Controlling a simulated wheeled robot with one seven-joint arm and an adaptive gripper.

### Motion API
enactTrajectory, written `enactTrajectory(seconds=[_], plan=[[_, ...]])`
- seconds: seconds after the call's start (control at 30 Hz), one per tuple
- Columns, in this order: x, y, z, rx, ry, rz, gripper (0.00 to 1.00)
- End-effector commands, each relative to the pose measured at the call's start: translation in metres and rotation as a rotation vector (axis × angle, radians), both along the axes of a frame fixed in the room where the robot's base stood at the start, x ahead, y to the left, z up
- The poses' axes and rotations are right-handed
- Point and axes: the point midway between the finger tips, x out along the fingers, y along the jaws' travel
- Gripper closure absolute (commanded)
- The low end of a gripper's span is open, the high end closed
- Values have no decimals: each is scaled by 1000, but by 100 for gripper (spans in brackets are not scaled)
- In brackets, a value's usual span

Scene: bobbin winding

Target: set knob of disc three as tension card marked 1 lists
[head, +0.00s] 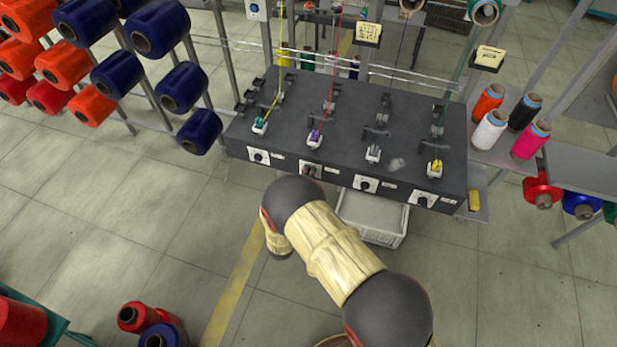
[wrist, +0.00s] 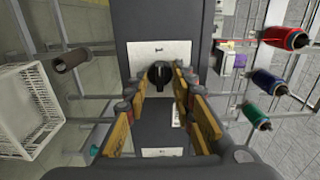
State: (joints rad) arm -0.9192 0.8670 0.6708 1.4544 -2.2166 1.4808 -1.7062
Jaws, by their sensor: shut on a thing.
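In the wrist view, my gripper (wrist: 160,84) has its yellow-padded fingers on both sides of a black knob (wrist: 159,72), shut on it. The knob sits on a white plate on the dark machine front; its setting is too small to read. In the head view, the winding machine (head: 340,115) carries several knob plates along its front. The third (head: 366,185) and fourth (head: 425,199) knobs are clear. Two cards (head: 368,33) (head: 490,57) stand behind; their print is unreadable.
A white crate (head: 373,217) stands below the machine front, also at the left of the wrist view (wrist: 28,110). Racks of large spools (head: 160,28) stand at the left. Cones (head: 489,130) stand on the right-hand shelf. The floor in front is mostly open.

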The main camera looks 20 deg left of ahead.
Motion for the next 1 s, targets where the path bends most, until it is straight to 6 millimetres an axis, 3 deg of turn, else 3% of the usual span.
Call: enactTrajectory(seconds=[0.2, 0.23, 0.5, 0.83, 1.0], plan=[[0, 1, 0, 0, 1, 3, 100], [0, 1, 0, 1, 1, 3, 73], [0, 0, 0, 1, 1, 1, 58], [-2, 0, 0, 1, 1, 1, 57], [-19, 1, -1, 0, 2, 4, 57]])
